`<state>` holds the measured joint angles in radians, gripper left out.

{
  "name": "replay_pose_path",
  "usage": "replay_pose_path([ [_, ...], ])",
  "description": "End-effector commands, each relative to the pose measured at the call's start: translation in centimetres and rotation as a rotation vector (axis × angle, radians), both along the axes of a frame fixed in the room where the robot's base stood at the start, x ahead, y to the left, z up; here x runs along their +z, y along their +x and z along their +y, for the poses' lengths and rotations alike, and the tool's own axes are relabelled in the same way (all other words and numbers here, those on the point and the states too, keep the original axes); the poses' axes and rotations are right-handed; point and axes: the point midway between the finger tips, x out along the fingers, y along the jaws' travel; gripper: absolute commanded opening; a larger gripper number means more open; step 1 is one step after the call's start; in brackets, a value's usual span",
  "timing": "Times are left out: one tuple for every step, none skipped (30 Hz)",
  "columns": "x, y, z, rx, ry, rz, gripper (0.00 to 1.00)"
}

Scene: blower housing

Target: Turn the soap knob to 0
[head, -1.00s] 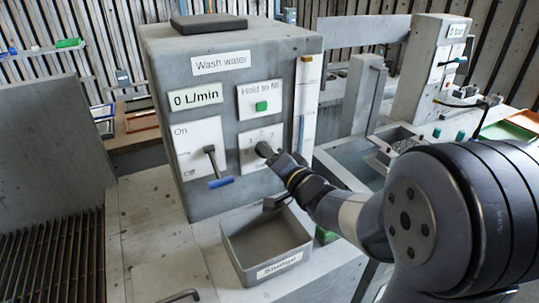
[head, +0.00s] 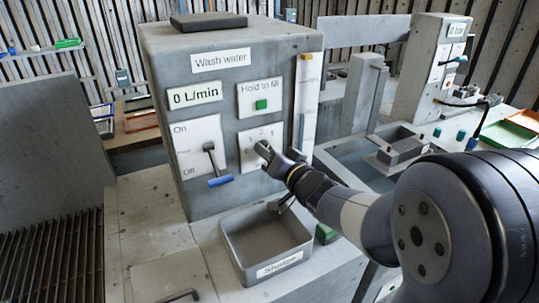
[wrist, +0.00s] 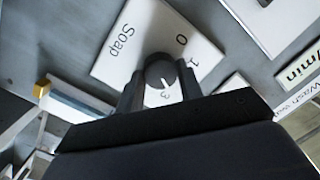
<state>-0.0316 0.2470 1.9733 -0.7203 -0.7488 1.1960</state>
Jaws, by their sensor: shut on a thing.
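The soap knob (wrist: 158,68) is a dark round knob on a white plate (wrist: 124,48) marked "Soap". In the wrist view its white pointer line points toward the "3", away from the "0" on the other side. A "1" also shows, and the "2" is hidden in this view. My gripper (wrist: 161,86) is shut on the knob, with one dark finger on each side. In the head view my gripper (head: 267,153) is at the plate (head: 251,160), low on the grey housing's front, and hides the knob there.
Left of the soap plate is an On/Off lever with a blue handle (head: 221,181). Above is a green "Hold to fill" button (head: 261,104). A grey "Sludge" bin (head: 236,262) stands below my gripper. A "0 L/min" display (head: 194,95) is at upper left.

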Motion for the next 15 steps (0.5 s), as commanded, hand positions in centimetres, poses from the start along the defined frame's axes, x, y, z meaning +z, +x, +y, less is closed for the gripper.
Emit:
replay_pose_path([
  [-0.11,-0.03,0.05,0.001,-0.042,-0.018,0.12],
  [-0.09,-0.04,0.05,0.002,-0.069,-0.030,0.12],
  [-0.07,-0.05,0.06,0.002,-0.104,-0.045,0.12],
  [-0.08,-0.04,0.07,0.000,-0.130,-0.055,0.12],
  [-0.08,-0.04,0.06,0.001,-0.156,-0.066,0.12],
  [-0.08,-0.04,0.09,0.001,-0.191,-0.081,0.12],
  [-0.07,-0.04,0.09,0.001,-0.217,-0.092,0.12],
  [-0.08,-0.04,0.10,0.001,-0.244,-0.103,0.12],
  [-0.06,-0.04,0.11,0.001,-0.281,-0.118,0.12],
  [-0.04,-0.05,0.12,0.002,-0.307,-0.130,0.12],
  [-0.03,-0.06,0.13,0.001,-0.333,-0.141,0.12],
  [-0.04,-0.05,0.12,0.001,-0.368,-0.155,0.12],
  [-0.05,-0.06,0.12,0.000,-0.394,-0.166,0.12],
  [-0.05,-0.06,0.14,0.001,-0.420,-0.177,0.12],
  [-0.07,-0.06,0.13,0.000,-0.455,-0.191,0.12],
])
